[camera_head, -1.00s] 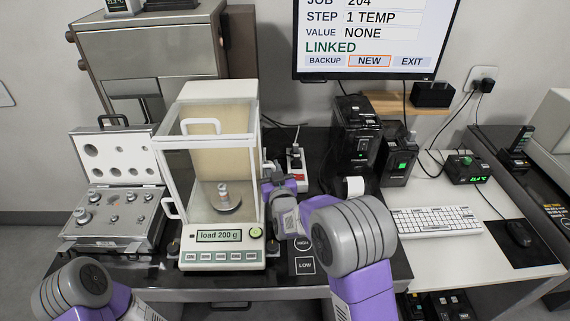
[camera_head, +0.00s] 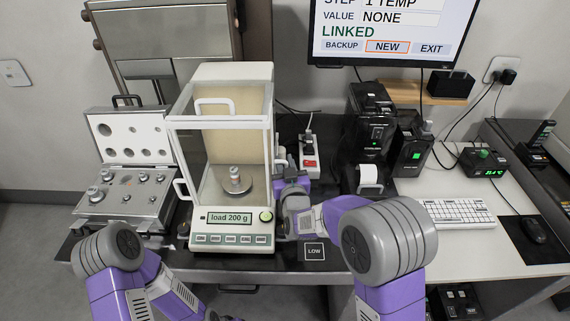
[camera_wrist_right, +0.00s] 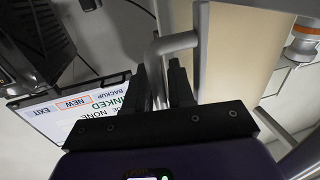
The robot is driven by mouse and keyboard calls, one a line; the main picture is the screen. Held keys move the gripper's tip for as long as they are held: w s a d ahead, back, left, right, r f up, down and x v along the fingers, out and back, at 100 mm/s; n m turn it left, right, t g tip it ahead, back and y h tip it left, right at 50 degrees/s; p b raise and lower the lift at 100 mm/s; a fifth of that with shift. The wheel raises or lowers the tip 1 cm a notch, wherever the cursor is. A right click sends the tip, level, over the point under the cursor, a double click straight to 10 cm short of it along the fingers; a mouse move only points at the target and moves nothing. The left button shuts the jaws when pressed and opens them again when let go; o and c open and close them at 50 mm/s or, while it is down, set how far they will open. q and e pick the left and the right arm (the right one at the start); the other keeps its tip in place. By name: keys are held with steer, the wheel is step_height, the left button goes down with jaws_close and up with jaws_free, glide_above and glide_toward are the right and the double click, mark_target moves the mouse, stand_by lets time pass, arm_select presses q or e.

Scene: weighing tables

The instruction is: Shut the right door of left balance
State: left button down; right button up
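The left balance (camera_head: 237,243) stands on the dark table in the head view, its glass draft shield above the pan. Its display reads "load 200 g", and a metal weight (camera_head: 235,180) stands on the pan. My right gripper (camera_head: 284,178) is at the balance's right side, partly hidden by my wrist. In the right wrist view, my gripper fingers (camera_wrist_right: 160,88) close around the pale door handle (camera_wrist_right: 174,43), which joins an upright frame edge. How far the right door stands open is hard to tell. My left arm is low at the left; its gripper is not clearly visible.
An open weight case (camera_head: 125,205) lies left of the balance. A power strip (camera_head: 309,160) and a black printer (camera_head: 369,130) stand behind and right of my right gripper. A monitor (camera_head: 385,30) hangs above. A keyboard (camera_head: 457,212) is on the white table.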

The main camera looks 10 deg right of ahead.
step_height(320, 180, up, 10)
steer(key=p, duration=0.3)
steer(key=shift+w+a+r, duration=0.2)
steer(key=shift+w+a, duration=0.05)
steer(key=shift+w, duration=0.1)
steer(key=s+f+g, duration=0.3)
steer(key=s+f, duration=0.1)
steer(key=f, duration=0.5)
steer(key=s+d, duration=0.1)
steer(key=s, duration=0.8)
steer(key=shift+s+f+n, duration=0.15)
steer(key=shift+f+n, duration=0.05)
steer(key=shift+n, duration=0.2)
steer(key=shift+a+f, duration=0.1)
